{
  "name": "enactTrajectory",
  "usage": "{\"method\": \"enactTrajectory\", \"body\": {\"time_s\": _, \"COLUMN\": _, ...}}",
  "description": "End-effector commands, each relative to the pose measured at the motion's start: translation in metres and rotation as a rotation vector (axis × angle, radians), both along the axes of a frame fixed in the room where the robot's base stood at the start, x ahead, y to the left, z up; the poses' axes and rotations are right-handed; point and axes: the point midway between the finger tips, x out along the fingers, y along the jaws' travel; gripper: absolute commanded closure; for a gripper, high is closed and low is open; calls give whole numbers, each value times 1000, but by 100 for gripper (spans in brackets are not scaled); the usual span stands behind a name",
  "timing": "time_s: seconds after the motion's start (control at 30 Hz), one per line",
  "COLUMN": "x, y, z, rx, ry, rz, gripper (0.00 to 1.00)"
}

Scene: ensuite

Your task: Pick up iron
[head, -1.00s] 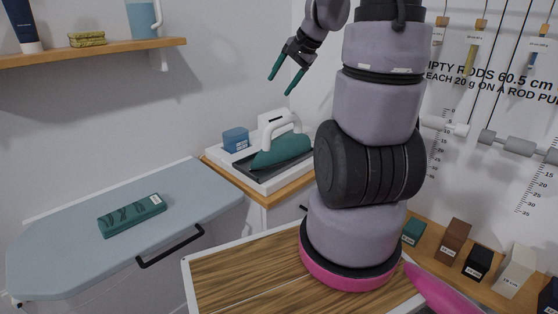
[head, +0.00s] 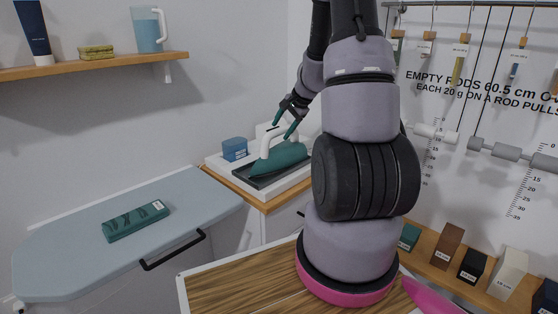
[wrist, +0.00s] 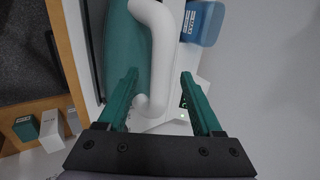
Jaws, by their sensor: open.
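The iron (head: 281,160) has a teal body and a white looped handle. It rests on a dark pad in a white tray (head: 253,184) on the wooden-topped cabinet. My gripper (head: 283,126) is open at the iron's handle, reaching down from above. In the wrist view, the white handle (wrist: 158,50) runs between the two teal fingers of my gripper (wrist: 162,88), nearer the left finger. The iron's teal body (wrist: 125,60) shows at the left. I cannot tell whether a finger touches the handle. My arm hides part of the area behind the iron.
A blue box (head: 235,149) stands beside the iron; it also shows in the wrist view (wrist: 205,22). An ironing board (head: 70,235) with a teal packet (head: 136,221) lies to the left. A shelf (head: 90,66) is above it. Several small boxes stand at the right.

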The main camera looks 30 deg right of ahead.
Motion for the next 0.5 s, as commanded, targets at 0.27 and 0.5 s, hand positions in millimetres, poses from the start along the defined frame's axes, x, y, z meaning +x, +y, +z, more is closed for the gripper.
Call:
{"method": "enactTrajectory", "body": {"time_s": 0.27, "x": 16, "y": 6, "z": -23, "rx": 0, "ry": 1, "rz": 1, "gripper": 33}}
{"method": "enactTrajectory", "body": {"time_s": 0.5, "x": 16, "y": 6, "z": -23, "rx": 0, "ry": 0, "rz": 0, "gripper": 48}}
